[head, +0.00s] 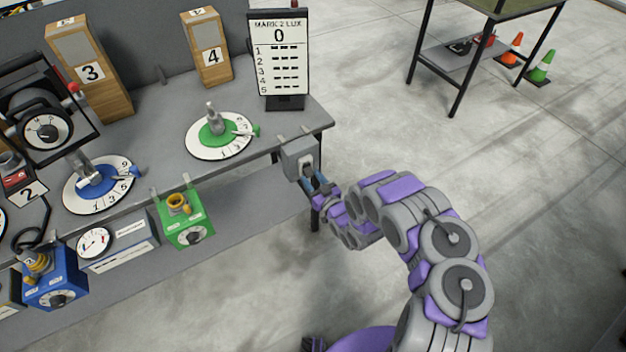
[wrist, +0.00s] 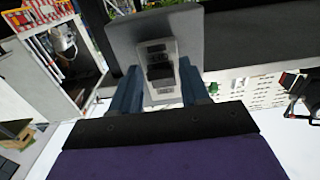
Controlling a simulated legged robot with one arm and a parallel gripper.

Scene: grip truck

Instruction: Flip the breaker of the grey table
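The grey table (head: 155,115) fills the left of the head view. A grey breaker box (head: 300,158) is mounted at its front edge near the right corner. In the wrist view the breaker's grey housing (wrist: 195,32) is straight ahead, with a light plate and a dark switch (wrist: 160,69) at its middle. My gripper (head: 314,180) is right at the front of the box. In the wrist view its two blue fingers stand apart, one on each side of the switch plate (wrist: 160,85). I cannot tell whether the fingertips touch the housing or which way the switch is set.
Dials, including a green one (head: 222,135) and a blue one (head: 100,185), stand on the table. A green box (head: 187,222) hangs from the front edge. A scoreboard (head: 279,55) stands behind the breaker. The floor to the right is clear up to another table (head: 450,58) and cones.

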